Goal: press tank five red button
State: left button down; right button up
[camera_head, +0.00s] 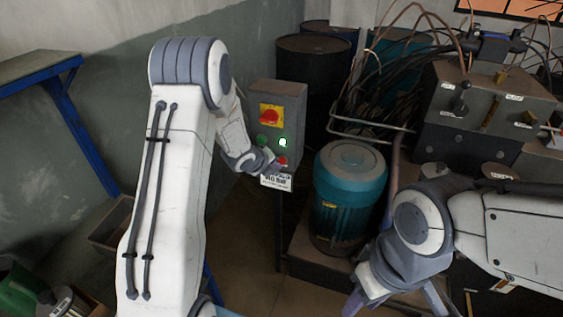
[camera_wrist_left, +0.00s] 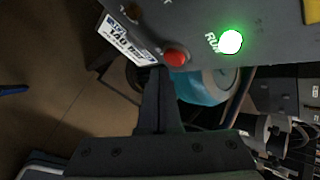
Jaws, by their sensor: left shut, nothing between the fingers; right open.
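A grey control box (camera_head: 290,108) on a post carries a small red button (camera_head: 281,160) low on its front, with a lit green lamp (camera_head: 283,142) just above. In the left wrist view, the red button (camera_wrist_left: 177,57) sits beside the lit green lamp (camera_wrist_left: 231,41) marked RUN. My left gripper (camera_head: 268,168) is shut and empty, its tips right at the red button. In the left wrist view, the fingertips (camera_wrist_left: 160,72) lie just beside the button; I cannot tell whether they touch it. My right gripper (camera_head: 398,298) is open and empty, low at the right, away from the box.
A red rotary switch (camera_head: 269,116) on a yellow plate is higher on the box. A white label (camera_head: 276,182) hangs at its lower edge. A teal motor (camera_head: 348,195) stands close to the right. Dark drums (camera_head: 312,85) stand behind, and a lever console (camera_head: 485,110) at the right.

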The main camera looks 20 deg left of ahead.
pick_arm(q)
jog(key=shift+w, duration=0.1)
jog(key=shift+w, duration=0.3)
jog(key=shift+w, duration=0.5)
dwell(0.8)
jog(key=shift+s+b, duration=0.5)
jog(key=shift+s, duration=0.4)
